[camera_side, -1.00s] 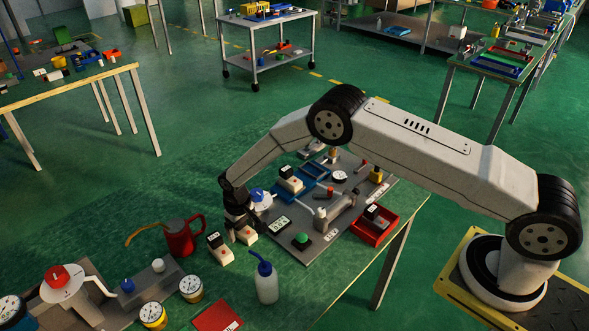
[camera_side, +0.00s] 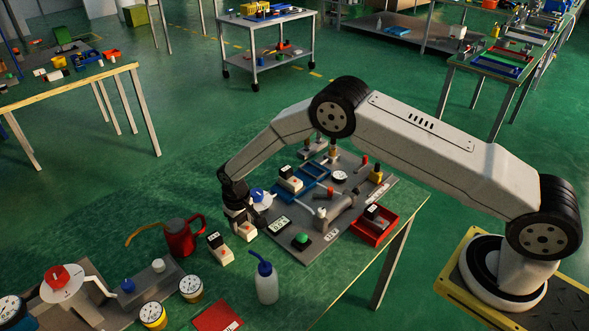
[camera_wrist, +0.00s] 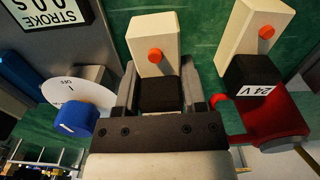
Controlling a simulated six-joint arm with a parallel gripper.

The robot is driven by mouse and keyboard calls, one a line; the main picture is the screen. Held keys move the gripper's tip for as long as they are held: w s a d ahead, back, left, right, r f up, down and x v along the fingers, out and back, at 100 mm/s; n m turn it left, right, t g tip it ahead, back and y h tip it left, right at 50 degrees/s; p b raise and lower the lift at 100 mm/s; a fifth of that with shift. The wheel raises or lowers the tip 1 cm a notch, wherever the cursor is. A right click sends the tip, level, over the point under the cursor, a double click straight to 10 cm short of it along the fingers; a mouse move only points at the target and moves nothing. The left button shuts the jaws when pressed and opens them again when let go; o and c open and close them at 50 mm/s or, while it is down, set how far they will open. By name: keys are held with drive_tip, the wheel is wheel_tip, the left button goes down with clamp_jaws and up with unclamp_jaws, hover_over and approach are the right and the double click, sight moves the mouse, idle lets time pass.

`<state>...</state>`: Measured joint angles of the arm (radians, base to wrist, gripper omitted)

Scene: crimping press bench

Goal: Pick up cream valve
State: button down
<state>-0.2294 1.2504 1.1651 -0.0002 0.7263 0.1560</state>
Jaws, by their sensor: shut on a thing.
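A cream valve (camera_wrist: 155,38) with an orange button and a black section sits between the two fingers of my gripper (camera_wrist: 161,82) in the wrist view. The fingers are shut on its black section. A similar cream valve (camera_side: 226,256) with a black section stands just to the left, and also shows at right in the wrist view (camera_wrist: 255,35).
A red jug (camera_side: 178,240) stands to the left and a wash bottle (camera_side: 266,282) in front. A white-and-blue dial (camera_side: 259,197) is close beside my gripper. The grey plate (camera_side: 325,240) has a green button. A red tray (camera_side: 372,237) and blue tray (camera_side: 313,172) hold similar valves.

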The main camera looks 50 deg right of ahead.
drive_tip(key=shift+r, duration=0.65)
drive_tip(key=shift+s+r, duration=0.2)
drive_tip(key=shift+r, duration=0.15)
drive_tip(key=s+d+r, duration=0.2)
drive_tip(key=s+r, duration=0.7)
drive_tip(key=s, duration=0.4)
drive_tip(key=shift+s+d+r, duration=0.15)
drive_tip(key=shift+d, duration=0.15)
